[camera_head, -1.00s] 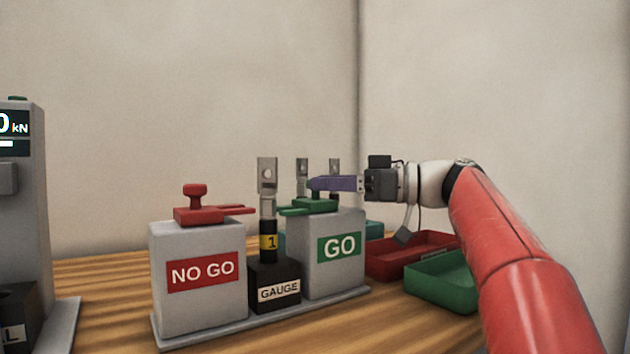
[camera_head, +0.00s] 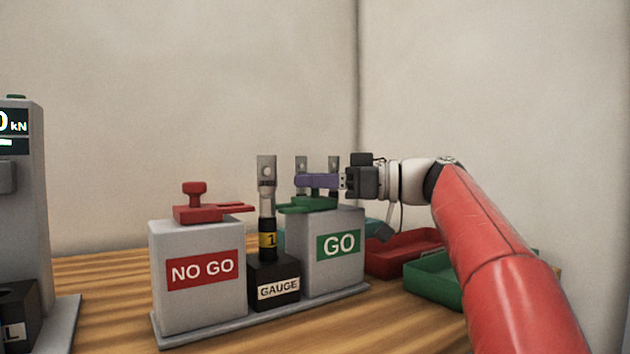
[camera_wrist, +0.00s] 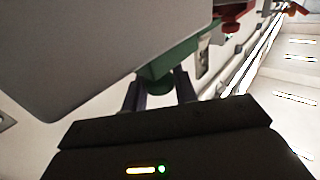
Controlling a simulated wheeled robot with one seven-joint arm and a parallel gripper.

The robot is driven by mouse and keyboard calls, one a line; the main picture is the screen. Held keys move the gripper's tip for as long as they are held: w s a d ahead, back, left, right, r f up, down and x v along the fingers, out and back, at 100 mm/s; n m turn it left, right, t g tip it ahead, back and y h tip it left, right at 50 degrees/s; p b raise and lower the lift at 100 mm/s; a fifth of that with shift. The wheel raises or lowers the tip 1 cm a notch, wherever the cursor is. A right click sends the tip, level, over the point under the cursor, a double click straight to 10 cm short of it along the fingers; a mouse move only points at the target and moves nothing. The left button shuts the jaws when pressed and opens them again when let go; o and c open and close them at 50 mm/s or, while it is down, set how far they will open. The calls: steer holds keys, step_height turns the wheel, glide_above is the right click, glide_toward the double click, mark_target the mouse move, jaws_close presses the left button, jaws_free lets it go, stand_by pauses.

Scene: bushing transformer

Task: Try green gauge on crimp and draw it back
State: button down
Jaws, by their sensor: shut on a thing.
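The green gauge (camera_head: 316,203) sits on top of the grey GO block (camera_head: 338,262), with its flat arm pointing left. My gripper (camera_head: 302,181) comes in from the right and is shut on the green gauge's knob; the wrist view shows the fingers on both sides of the green gauge (camera_wrist: 160,84). The terminal with the crimp (camera_head: 267,196) stands upright in the black GAUGE holder (camera_head: 274,283), above a yellow band marked 1. The gauge arm's left end is close beside the crimp; I cannot tell whether they touch.
The red gauge (camera_head: 200,210) rests on the NO GO block (camera_head: 199,300) at left. Two more terminals (camera_head: 334,163) stand behind my fingers. A red tray (camera_head: 400,262) and a green tray (camera_head: 432,288) lie at right, partly behind my arm. A kN machine (camera_head: 25,190) stands far left.

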steer(key=shift+s+a+f+b, duration=0.15)
steer(key=shift+s+a+b, duration=0.55)
steer(key=shift+a+b, duration=0.25)
steer(key=shift+s+a, duration=0.15)
steer(key=shift+a, duration=0.1)
steer(key=c, duration=1.2)
jaws_free()
steer(key=shift+o, duration=0.2)
steer(key=shift+d, duration=0.15)
steer(key=s+d, duration=0.1)
steer(key=d, duration=0.6)
steer(key=shift+s+d, duration=0.15)
steer(key=shift+d, duration=0.1)
